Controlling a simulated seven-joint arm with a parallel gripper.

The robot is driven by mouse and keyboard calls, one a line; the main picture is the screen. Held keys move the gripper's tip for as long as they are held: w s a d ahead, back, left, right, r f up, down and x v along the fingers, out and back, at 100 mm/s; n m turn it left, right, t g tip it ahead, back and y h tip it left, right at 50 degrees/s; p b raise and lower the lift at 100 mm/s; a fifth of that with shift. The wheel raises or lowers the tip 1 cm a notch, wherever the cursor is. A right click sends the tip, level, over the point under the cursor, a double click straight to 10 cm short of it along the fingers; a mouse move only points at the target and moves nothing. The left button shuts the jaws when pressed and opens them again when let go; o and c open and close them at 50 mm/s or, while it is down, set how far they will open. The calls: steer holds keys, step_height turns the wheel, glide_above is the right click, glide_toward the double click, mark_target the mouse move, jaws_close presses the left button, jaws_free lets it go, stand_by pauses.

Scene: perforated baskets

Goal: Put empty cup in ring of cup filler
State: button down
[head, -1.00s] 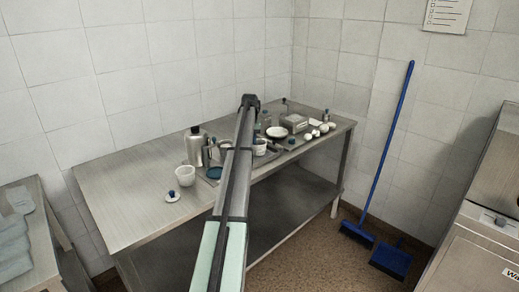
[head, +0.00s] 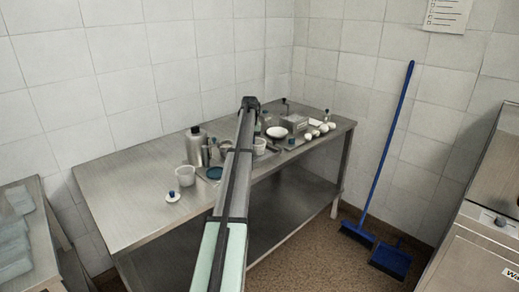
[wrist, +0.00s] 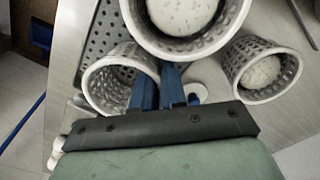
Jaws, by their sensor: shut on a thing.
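In the wrist view, my gripper (wrist: 158,88) has its two blue fingers close together at the wall of the left perforated cup (wrist: 97,90). It looks shut on that wall; the exact contact is partly hidden. This cup is tilted and looks empty. A larger-looking perforated cup (wrist: 230,22) is cut off at the top, with a pale round surface inside. Another perforated cup (wrist: 240,78) stands at the right, also with a pale surface inside. In the head view, a white cup (head: 186,176) stands at the left; my arm hides the gripper. I cannot make out the filler's ring.
A white disc with a blue knob (head: 172,197) lies near the front edge. A metal bottle (head: 195,144), a dark blue round item (head: 215,173), a white bowl (head: 277,132) and several egg-like items (head: 316,133) crowd the table. The table's left part (head: 125,190) is clear.

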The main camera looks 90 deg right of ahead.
steer(key=shift+r, duration=0.1)
steer(key=shift+r, duration=3.35)
steer(key=shift+w, duration=0.1)
steer(key=w+a+r+n+g, duration=0.1)
steer(key=w+a+n, duration=0.5)
steer(key=w+a, duration=1.1)
steer(key=shift+w, duration=0.15)
steer(key=shift+f, duration=4.2)
steer(key=shift+a+f, duration=0.1)
steer(key=shift+f, duration=0.45)
steer(key=c, duration=1.2)
jaws_free()
steer(key=shift+o, duration=0.2)
